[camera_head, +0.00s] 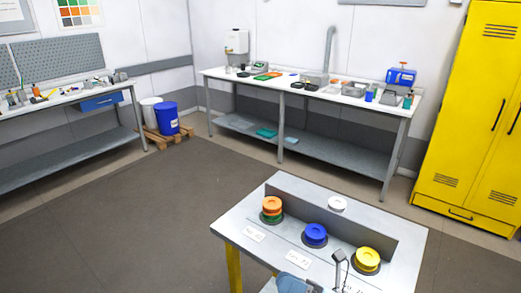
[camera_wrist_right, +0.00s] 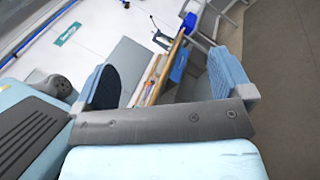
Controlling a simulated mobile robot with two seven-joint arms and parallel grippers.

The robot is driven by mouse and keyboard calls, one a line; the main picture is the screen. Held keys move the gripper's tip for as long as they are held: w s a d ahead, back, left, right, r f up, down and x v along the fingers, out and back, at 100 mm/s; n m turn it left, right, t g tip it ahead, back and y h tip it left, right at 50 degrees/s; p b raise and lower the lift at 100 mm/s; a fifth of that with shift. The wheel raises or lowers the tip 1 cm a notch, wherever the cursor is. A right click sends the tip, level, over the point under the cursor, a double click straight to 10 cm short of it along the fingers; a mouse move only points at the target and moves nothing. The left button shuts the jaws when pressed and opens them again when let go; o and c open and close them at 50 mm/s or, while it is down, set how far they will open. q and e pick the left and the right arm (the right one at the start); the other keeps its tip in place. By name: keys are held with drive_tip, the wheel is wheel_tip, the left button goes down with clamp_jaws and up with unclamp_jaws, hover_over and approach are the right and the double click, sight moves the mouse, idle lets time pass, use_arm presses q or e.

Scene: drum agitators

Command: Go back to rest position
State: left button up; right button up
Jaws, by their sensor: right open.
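My right gripper (camera_head: 314,281) shows at the bottom edge of the head view, low in front of the small metal table (camera_head: 233,222), partly cut off by the frame. In the right wrist view its two blue-padded fingers (camera_wrist_right: 166,82) stand wide apart with nothing held between them. My left gripper is in neither view. The gripper is apart from these pieces.
A long workbench (camera_head: 350,101) with tools stands behind. A yellow cabinet (camera_head: 470,110) is at right. A blue drum (camera_head: 166,118) stands at left. The dark floor (camera_head: 130,215) left of the table is clear.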

drive_tip(key=s+d+f+n+t+h+p, duration=0.1)
drive_tip(key=s+d+f+n+h, duration=0.3)
drive_tip(key=n, duration=0.8)
drive_tip(key=s+d+f+n+t+h+p, duration=0.1)
drive_tip(key=s+d+f+n+h, duration=0.4)
drive_tip(key=f+n, duration=0.4)
drive_tip(key=s+d+f+n+t+h+p, duration=0.1)
drive_tip(key=s+d+f+n+h, duration=0.4)
drive_tip(key=n, duration=0.9)
drive_tip(key=s+f+h, duration=0.1)
drive_tip(key=h, duration=0.1)
drive_tip(key=shift+f+n+t+h, duration=0.25)
drive_tip(key=shift+n+t+h, duration=0.05)
drive_tip(key=shift+t, duration=0.1)
